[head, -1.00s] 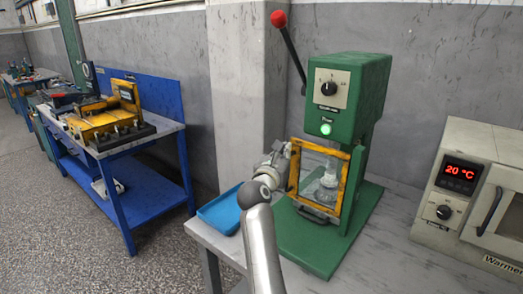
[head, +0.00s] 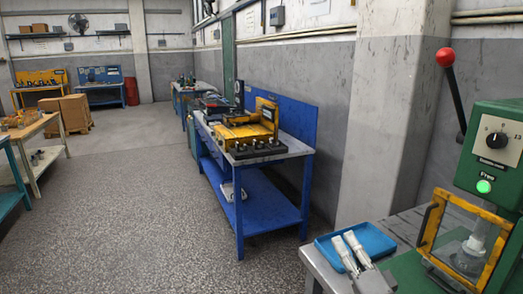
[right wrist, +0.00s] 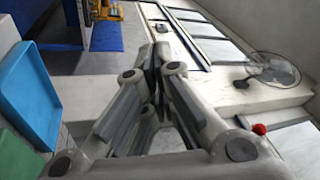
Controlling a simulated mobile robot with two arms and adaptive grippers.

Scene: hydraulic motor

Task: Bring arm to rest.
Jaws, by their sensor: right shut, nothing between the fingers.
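My right gripper (head: 348,252) shows at the bottom of the head view, in front of the blue tray and left of the green press. Its two grey fingers point up and away in the picture. In the right wrist view my right gripper (right wrist: 157,58) has its fingertips together, with nothing between them. It is apart from the press's yellow-framed door (head: 427,226). My left gripper is not in view.
A green press (head: 490,150) with a red-knobbed lever (head: 445,58) stands at right. A blue tray (head: 325,252) lies left of it, also in the right wrist view (right wrist: 30,95). A blue workbench (head: 270,203) stands beyond. The floor (head: 130,215) at left is open.

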